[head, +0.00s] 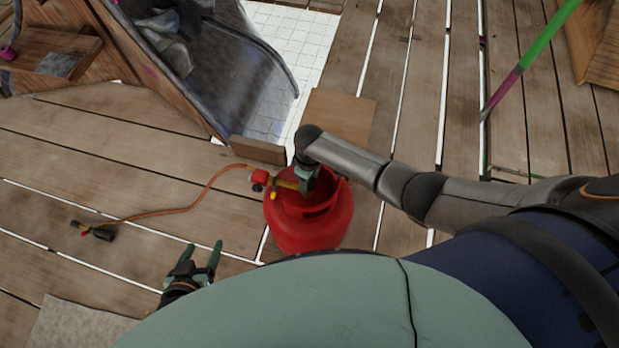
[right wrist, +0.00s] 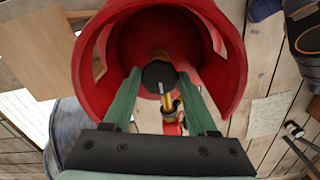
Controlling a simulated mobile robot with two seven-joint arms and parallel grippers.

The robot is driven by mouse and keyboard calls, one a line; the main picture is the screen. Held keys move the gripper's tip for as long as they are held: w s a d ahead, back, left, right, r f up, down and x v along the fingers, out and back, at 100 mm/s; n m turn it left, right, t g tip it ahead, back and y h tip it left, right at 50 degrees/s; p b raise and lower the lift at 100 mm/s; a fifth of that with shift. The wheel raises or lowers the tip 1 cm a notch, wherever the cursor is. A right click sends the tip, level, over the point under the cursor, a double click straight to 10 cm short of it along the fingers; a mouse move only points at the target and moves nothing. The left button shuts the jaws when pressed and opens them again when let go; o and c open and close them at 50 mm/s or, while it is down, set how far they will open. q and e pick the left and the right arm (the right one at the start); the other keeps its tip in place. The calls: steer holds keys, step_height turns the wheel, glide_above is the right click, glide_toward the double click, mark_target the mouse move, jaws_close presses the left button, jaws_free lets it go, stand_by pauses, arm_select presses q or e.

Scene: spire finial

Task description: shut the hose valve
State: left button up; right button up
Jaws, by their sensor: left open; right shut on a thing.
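A red gas cylinder (head: 305,232) stands on the wooden deck, and its round collar (right wrist: 90,60) fills the upper right wrist view. Inside the collar is a valve with a dark round knob (right wrist: 160,75) bearing a pale mark, above brass-yellow fittings (right wrist: 170,107). My right gripper (head: 306,180) reaches down into the collar. In the right wrist view its two green fingers (right wrist: 160,80) are shut on the knob, one on each side. A red and yellow regulator (head: 260,178) sits at the collar's left side. My left gripper (head: 203,250) is open and empty, left of the cylinder.
An orange hose (head: 205,190) runs left from the regulator to a dark torch-like tool (head: 100,231) on the deck. A wooden board (head: 340,117) lies behind the cylinder. A grey curved sheet (head: 235,80) stands at the back left. A green pole (head: 540,45) is at the right.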

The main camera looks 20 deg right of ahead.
mark_target(310, 183)
steer(key=o, duration=1.4)
steer(key=shift+c, duration=0.2)
steer(key=shift+r, duration=0.4)
step_height(310, 183, up, 12)
steer(key=p, duration=0.4)
steer(key=shift+f, duration=0.15)
